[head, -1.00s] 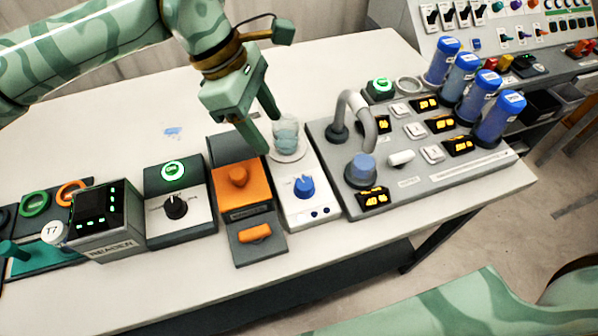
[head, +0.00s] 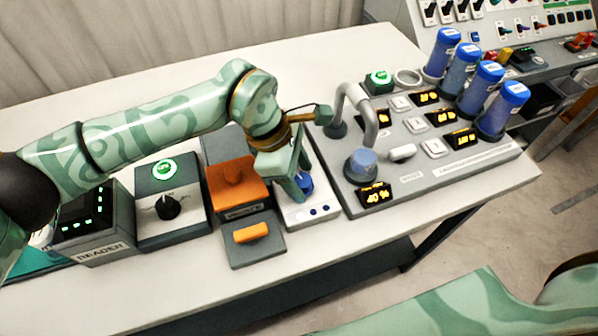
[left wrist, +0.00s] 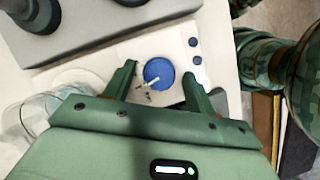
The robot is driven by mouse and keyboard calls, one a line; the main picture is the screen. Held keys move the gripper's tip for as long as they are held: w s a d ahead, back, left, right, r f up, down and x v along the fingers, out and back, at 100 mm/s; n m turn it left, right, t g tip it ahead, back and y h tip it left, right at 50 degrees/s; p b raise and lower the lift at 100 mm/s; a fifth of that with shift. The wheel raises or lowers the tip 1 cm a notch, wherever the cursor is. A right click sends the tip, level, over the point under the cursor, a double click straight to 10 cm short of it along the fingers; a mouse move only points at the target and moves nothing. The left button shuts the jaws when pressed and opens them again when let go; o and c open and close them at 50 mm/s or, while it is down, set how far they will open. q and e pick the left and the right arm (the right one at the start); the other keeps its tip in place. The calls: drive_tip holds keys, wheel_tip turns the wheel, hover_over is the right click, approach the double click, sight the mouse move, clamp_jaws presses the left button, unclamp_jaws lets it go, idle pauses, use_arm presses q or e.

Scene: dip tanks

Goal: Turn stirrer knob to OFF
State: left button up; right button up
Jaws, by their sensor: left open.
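The blue stirrer knob (head: 307,183) sits on the front of the white stirrer (head: 318,203), partly hidden by my gripper in the head view. In the left wrist view the round blue knob (left wrist: 160,70) shows with a pale pointer line and small marks beside it. My left gripper (head: 300,184) is open over the stirrer. In the left wrist view its two fingers (left wrist: 159,74) lie one on each side of the knob; whether they touch it I cannot tell. My right gripper is not in view.
A clear beaker (left wrist: 38,112) stands on the stirrer's plate, hidden in the head view. An orange-topped unit (head: 234,190) is close on the left. A grey panel (head: 425,178) with a bent pipe (head: 366,110) and displays is close on the right. Several blue-capped bottles (head: 503,108) stand beyond.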

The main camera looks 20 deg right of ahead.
use_arm(q)
drive_tip(key=c, duration=1)
drive_tip(key=shift+r, duration=0.1)
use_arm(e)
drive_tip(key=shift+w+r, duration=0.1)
use_arm(q)
drive_tip(key=n+p, duration=0.1)
drive_tip(key=n+t+p, duration=0.1)
drive_tip(key=p, duration=0.1)
drive_tip(key=shift+s+r+n, duration=0.1)
drive_tip(key=shift+r+n, duration=0.1)
drive_tip(key=shift+n, duration=0.2)
drive_tip(key=shift+n+t+h+p, duration=0.3)
drive_tip(key=shift+n+t+p, duration=0.2)
drive_tip(key=shift+n+p, duration=0.7)
drive_tip(key=shift+f+n+p, duration=0.15)
drive_tip(key=shift+n+p, duration=0.15)
drive_tip(key=shift+n, duration=0.1)
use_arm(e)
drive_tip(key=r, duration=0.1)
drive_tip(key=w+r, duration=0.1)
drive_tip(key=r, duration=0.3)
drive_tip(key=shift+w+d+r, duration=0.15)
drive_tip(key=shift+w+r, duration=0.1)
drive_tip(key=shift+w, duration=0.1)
use_arm(q)
drive_tip(key=o, duration=1)
drive_tip(key=shift+f, duration=0.1)
